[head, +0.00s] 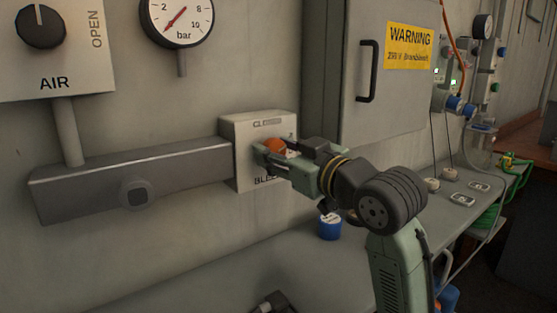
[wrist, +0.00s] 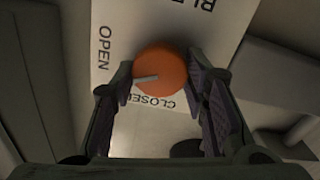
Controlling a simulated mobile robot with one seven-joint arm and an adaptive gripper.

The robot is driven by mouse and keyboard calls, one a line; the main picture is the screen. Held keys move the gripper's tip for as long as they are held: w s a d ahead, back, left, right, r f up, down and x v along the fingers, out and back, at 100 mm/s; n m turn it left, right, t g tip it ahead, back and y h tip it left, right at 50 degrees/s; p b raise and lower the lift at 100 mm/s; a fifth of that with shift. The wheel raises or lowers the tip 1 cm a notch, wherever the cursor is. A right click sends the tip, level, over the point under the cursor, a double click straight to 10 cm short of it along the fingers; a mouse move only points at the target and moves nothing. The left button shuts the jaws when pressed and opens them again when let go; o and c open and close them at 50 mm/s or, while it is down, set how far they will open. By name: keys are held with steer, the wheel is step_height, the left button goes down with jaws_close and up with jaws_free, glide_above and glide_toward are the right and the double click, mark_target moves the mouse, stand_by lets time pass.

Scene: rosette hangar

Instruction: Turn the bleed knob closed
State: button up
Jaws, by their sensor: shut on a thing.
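The bleed knob (head: 275,146) is a round orange knob on a pale box (head: 236,160) fixed to the wall. In the wrist view the knob (wrist: 165,68) has a white pointer mark facing left and slightly down, between the word OPEN at left and the word CLOSED below. My gripper (wrist: 161,84) is shut on the knob, with one dark finger on each side of it. In the head view my gripper (head: 270,153) reaches the box from the right and partly hides the knob and the BLEED lettering.
A pressure gauge (head: 178,18) and an AIR knob (head: 40,27) are on the wall at upper left. A cabinet (head: 355,125) with a handle and a yellow warning sign (head: 408,46) is right of the box. A blue-capped item (head: 330,228) stands on the bench below.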

steer(key=n+b, duration=0.3)
steer(key=n, duration=0.3)
steer(key=n+b, duration=0.3)
steer(key=n, duration=0.3)
steer(key=shift+s+a+f+n, duration=0.1)
steer(key=shift+a+f+n, duration=0.1)
steer(key=shift+n, duration=0.2)
stand_by(0.3)
steer(key=o, duration=1.1)
steer(key=shift+o, duration=0.2)
steer(key=shift+d, duration=0.1)
steer(key=v, duration=1.2)
